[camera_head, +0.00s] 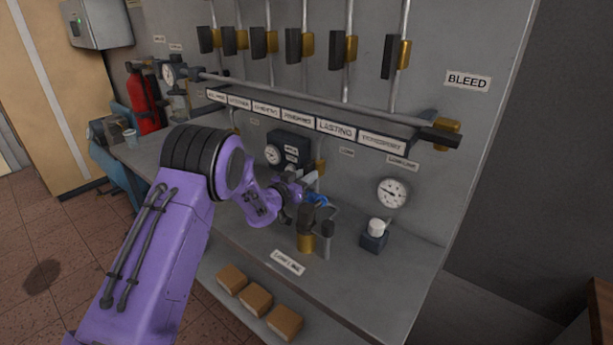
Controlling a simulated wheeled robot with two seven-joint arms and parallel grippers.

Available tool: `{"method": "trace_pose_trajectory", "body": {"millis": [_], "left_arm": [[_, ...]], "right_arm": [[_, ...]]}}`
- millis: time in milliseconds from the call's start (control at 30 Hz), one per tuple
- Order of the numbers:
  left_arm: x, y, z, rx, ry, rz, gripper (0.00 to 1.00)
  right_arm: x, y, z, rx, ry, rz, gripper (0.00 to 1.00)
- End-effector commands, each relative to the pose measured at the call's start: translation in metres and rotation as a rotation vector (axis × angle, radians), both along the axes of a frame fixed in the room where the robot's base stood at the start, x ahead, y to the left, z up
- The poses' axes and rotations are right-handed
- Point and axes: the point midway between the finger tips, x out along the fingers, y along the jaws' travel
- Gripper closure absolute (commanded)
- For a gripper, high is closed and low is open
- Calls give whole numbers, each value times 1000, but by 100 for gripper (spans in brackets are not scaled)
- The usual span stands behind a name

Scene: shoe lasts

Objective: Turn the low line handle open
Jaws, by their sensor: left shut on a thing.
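My left arm reaches in from the left, and its left gripper (306,192) is at the low valve on the bench. The gripper is shut on the low line handle, whose grip shows as a small blue part (317,199) at the fingertips. The fingers partly hide it, so its exact angle is unclear. Below stands the valve's brass body (306,243) with a dark block above it. A tilted white label (288,262), apparently reading low line, is on the bench edge in front. My right gripper is not in view.
A long horizontal pipe (310,94) crosses the panel above the arm, with several black-and-brass valves over it. A round gauge (392,193) and a white-capped regulator (376,229) are right of the valve. Several brown blocks (255,299) lie on the lower shelf.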

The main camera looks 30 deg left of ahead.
Motion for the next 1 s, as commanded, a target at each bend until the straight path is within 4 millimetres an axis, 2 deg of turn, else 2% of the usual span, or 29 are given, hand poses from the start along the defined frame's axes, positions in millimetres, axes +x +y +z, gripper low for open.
{"method": "trace_pose_trajectory", "body": {"millis": [267, 300, 333, 667, 767, 1000], "left_arm": [[0, 0, 1, -4, -3, 1, 100], [0, 0, 1, -4, -3, 1, 63], [0, 0, 1, -4, -3, 1, 55], [-4, 1, 0, -2, -2, 1, 55], [-20, 2, -2, -3, -1, 2, 55], [-77, 7, -2, -4, -3, 3, 55]], "right_arm": [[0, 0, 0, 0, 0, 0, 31], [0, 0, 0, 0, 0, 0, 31], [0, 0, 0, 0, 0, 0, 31], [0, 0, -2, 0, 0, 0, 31], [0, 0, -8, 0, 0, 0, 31], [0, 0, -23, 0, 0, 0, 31]]}}
